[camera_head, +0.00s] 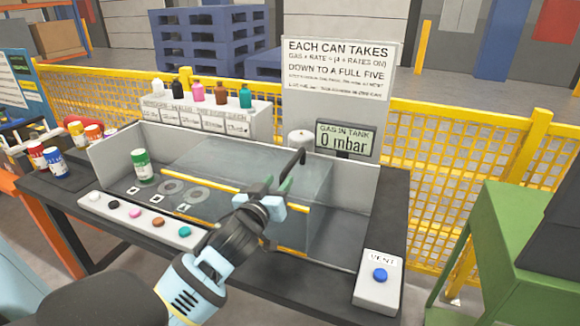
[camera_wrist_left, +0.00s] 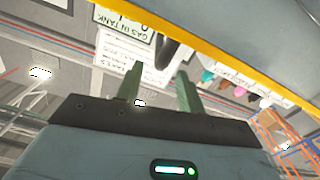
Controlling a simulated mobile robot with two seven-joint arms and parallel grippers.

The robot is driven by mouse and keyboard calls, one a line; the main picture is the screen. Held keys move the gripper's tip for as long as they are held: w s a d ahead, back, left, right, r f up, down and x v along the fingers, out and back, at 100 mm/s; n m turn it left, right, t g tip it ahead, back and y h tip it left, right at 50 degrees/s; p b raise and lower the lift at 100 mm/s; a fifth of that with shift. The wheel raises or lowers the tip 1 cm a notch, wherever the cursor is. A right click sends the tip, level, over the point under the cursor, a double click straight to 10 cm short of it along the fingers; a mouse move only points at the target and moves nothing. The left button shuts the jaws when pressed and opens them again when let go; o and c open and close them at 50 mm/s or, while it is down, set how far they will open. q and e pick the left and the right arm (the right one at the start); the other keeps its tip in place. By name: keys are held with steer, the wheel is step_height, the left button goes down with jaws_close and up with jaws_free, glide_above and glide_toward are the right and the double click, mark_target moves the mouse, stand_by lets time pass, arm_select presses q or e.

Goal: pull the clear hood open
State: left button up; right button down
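The clear hood (camera_head: 215,155) is a see-through box with yellow edge strips, covering the middle and right of the grey-walled tank. A dark bar handle (camera_head: 301,157) is on its near right side; it also shows in the left wrist view (camera_wrist_left: 164,50). My left gripper (camera_head: 277,190) is at the handle, in front of the hood. In the left wrist view its two green fingers (camera_wrist_left: 160,78) stand apart, with the handle's dark end between or just beyond their tips. I cannot tell whether they touch it. My right gripper is not in view.
A green-labelled can (camera_head: 143,165) stands in the tank's uncovered left part. A button strip (camera_head: 135,213) lies in front, and a vent box (camera_head: 380,280) with a blue button at right. A gas display (camera_head: 345,139) reads 0 mbar. A green cabinet (camera_head: 520,240) stands right.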

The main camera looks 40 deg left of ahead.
mark_target(289, 165)
arm_select(q)
steer(key=shift+x, duration=3.9)
jaws_close()
